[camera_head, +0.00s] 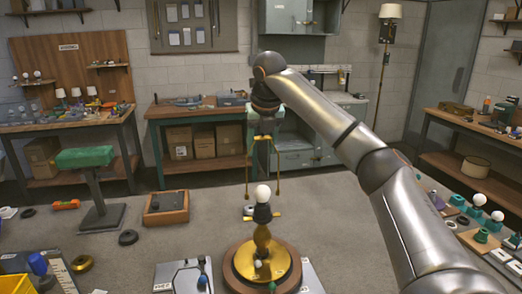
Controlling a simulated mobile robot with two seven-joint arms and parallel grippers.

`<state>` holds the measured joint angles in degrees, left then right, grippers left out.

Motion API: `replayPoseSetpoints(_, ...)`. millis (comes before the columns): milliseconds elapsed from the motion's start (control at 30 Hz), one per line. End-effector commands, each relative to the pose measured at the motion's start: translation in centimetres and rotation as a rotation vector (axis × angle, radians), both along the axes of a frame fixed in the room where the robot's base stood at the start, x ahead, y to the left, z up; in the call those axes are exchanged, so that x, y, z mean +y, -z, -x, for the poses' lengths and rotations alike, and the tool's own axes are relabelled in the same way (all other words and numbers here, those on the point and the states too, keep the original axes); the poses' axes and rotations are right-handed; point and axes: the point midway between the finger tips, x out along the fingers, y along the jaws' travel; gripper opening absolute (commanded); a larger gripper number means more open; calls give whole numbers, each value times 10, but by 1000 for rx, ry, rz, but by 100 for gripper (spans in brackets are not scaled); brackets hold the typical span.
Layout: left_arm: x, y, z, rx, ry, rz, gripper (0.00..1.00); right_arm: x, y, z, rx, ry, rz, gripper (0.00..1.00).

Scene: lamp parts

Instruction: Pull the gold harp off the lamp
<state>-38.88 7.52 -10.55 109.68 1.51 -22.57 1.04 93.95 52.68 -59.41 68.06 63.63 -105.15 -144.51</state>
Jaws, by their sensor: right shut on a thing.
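The lamp (262,237) stands upright on a round wooden disc (233,276), with a gold base, a dark socket and a white bulb (262,193). A gold crosspiece (276,215) shows at the socket below the bulb. The gold harp (278,183) hangs upright above the lamp, its two legs on either side of the bulb's top. Its lower ends appear apart from the crosspiece. My right gripper (264,137), pointing down, is shut on the top of the harp; its fingers partly hide the harp's top. My left gripper is not in view.
On the grey table, a wooden box (166,208) and a green-topped stand (98,212) are at the left. Pale trays (182,277) flank the disc. Several bulbs and green parts (481,236) line the right edge. The table's middle left is mostly clear.

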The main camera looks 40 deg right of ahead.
Motion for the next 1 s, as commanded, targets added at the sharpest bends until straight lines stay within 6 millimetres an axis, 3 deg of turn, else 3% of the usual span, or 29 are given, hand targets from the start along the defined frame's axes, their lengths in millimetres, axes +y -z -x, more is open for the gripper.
replayPoseSetpoints(267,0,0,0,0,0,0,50,0,-2,0,-2,1,-1,0)
replayPoseSetpoints(1000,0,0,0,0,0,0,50,0,-49,0,0,0,-1,0)
